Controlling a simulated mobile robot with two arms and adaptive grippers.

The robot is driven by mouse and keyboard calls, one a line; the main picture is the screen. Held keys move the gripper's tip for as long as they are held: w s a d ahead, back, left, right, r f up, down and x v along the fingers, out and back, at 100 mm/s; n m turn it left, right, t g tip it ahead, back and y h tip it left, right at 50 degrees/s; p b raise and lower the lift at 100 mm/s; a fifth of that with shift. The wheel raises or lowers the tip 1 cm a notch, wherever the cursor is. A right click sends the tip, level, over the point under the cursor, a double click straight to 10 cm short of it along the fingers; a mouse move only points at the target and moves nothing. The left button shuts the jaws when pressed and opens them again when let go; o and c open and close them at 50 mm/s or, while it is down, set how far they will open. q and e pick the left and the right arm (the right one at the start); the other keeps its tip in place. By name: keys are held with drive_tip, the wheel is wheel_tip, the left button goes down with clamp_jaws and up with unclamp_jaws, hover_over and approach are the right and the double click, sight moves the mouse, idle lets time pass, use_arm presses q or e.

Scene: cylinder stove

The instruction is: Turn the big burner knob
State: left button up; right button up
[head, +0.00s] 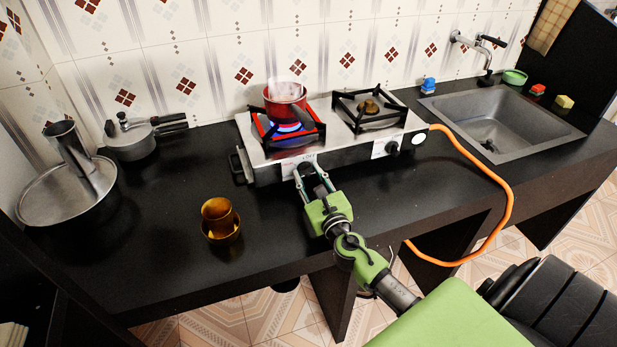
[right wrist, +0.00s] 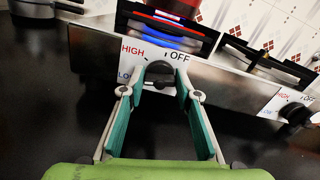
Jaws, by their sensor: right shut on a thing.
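The stove (head: 345,150) stands on the black counter against the tiled wall. Its left burner (head: 290,130) burns with a blue flame under a red pot (head: 285,104). My right gripper (head: 310,177) reaches the stove's front and is shut on the big burner knob (head: 304,168), below that lit burner. In the right wrist view the dark knob (right wrist: 160,70) sits between the fingertips (right wrist: 160,82), with a finger on each side. A label with HIGH, LOW and OFF surrounds the knob. My left gripper is not in view.
The second knob (head: 392,148) is to the right, below the unlit small burner (head: 369,107). An orange hose (head: 510,205) curves from the stove's right side over the counter edge. Amber cups (head: 220,219) stand front left; the sink (head: 500,125) is at right.

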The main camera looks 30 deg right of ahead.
drive_tip(key=m+b, duration=0.1)
drive_tip(key=m, duration=0.5)
drive_tip(key=shift+d+m, duration=0.1)
drive_tip(key=shift+m, duration=0.2)
drive_tip(key=m+b, duration=0.1)
drive_tip(key=m, duration=0.4)
drive_tip(key=shift+f, duration=0.1)
drive_tip(key=m, duration=0.5)
drive_tip(key=shift+d, duration=0.1)
drive_tip(key=shift+m, duration=1.9)
drive_tip(key=o, duration=1.1)
